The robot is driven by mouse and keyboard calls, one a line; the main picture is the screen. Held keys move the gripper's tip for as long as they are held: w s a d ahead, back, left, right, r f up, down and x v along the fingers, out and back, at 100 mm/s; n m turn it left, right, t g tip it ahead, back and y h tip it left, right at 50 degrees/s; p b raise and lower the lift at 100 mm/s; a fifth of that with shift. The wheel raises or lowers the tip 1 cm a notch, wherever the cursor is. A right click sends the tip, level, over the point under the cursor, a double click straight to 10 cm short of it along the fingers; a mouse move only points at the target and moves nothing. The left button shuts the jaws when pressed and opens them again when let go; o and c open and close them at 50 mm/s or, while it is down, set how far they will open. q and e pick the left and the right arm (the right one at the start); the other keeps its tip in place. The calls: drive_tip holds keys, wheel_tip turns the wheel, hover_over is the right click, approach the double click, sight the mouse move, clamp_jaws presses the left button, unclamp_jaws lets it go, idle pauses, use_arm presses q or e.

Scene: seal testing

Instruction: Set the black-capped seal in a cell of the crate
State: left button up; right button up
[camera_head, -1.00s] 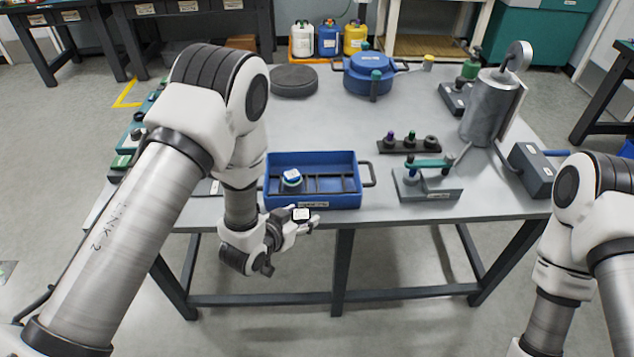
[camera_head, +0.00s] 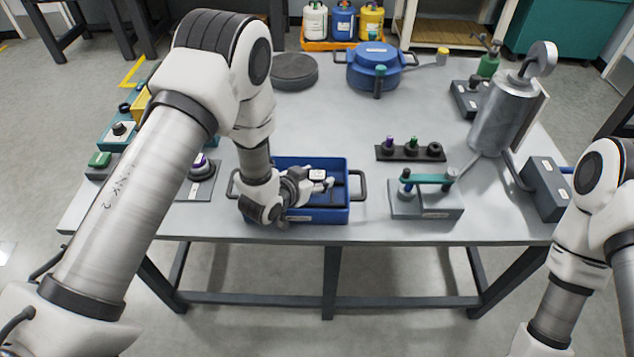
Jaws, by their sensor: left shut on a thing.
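The black-capped seal (camera_head: 317,174) shows as a dark cap with a white label on top. My left gripper (camera_head: 323,184) is shut on it. The blue crate (camera_head: 335,215) stands near the table's front edge, with a handle at each end. The gripper and seal are over the right half of the crate. I cannot tell how far the seal is above the cells or whether it dips into one. My left wrist and gripper hide the crate's left and middle cells. My right arm shows at the right, but its gripper is out of view.
A grey fixture with a green bar (camera_head: 425,212) stands right of the crate. A black rack (camera_head: 410,153) with small parts is behind it. A purple-topped part (camera_head: 202,168) on a plate is at the left. A blue pot (camera_head: 373,70) stands at the back. Mid-table is clear.

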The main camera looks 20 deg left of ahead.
use_arm(q)
drive_tip(key=f, duration=0.3)
drive_tip(key=shift+w+d, duration=0.2)
drive_tip(key=shift+w, duration=0.2)
drive_tip(key=shift+s+a, duration=0.1)
drive_tip(key=shift+s, duration=0.15)
drive_tip(key=shift+f, duration=0.2)
drive_tip(key=o, duration=1.5)
drive_tip(key=shift+c, duration=0.2)
use_arm(e)
drive_tip(key=shift+w, duration=0.25)
use_arm(q)
drive_tip(key=shift+r, duration=0.15)
drive_tip(key=b+v, duration=0.1)
drive_tip(key=v, duration=1.1)
drive_tip(key=shift+w+r, duration=0.1)
drive_tip(key=shift+r, duration=0.05)
use_arm(e)
drive_tip(key=shift+f, duration=0.75)
